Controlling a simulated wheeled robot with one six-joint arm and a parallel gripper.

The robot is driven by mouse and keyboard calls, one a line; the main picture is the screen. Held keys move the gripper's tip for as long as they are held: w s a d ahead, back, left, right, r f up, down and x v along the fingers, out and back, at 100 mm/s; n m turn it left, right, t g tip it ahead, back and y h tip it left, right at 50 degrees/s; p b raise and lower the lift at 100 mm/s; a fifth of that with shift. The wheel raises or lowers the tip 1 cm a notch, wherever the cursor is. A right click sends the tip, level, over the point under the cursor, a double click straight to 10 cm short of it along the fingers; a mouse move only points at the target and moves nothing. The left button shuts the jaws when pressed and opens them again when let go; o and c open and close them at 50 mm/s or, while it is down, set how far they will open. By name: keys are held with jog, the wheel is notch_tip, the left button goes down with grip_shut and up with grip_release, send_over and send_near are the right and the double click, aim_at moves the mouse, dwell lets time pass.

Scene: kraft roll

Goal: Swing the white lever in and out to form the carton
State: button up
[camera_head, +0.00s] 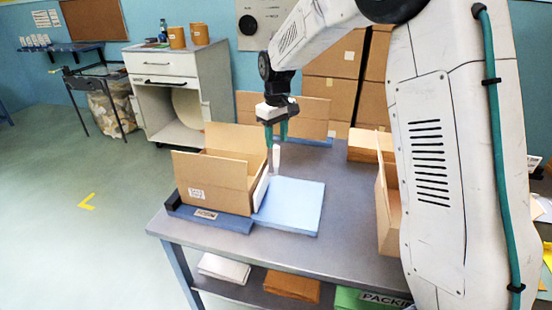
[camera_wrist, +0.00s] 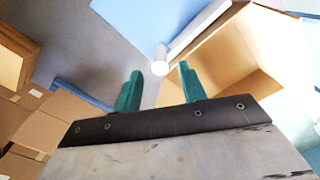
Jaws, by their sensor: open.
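An open brown carton (camera_head: 212,185) stands on a dark blue base (camera_head: 212,218) on the grey table, its flaps up. It also shows at the right in the wrist view (camera_wrist: 262,45). The white lever (camera_head: 276,158) has an upright white handle by the carton's right side. In the wrist view the white lever (camera_wrist: 200,28) runs alongside the carton, and its round handle end lies between my fingertips in the picture. My gripper (camera_head: 277,138) is open with green fingers pointing down, just above the handle; contact cannot be told. The wrist view shows both fingers (camera_wrist: 160,72) apart.
A light blue flat sheet or pad (camera_head: 292,208) lies right of the carton on the table (camera_head: 335,215). Another carton (camera_head: 388,205) stands at the right, partly behind my arm. A flat cardboard piece (camera_head: 308,118) stands behind. Stacked boxes (camera_head: 335,60) are at the back.

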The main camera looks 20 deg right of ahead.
aim_at(276, 169)
notch_tip(276, 169, down, 8)
jog(key=shift+w, duration=0.15)
dwell(0.3)
grip_shut()
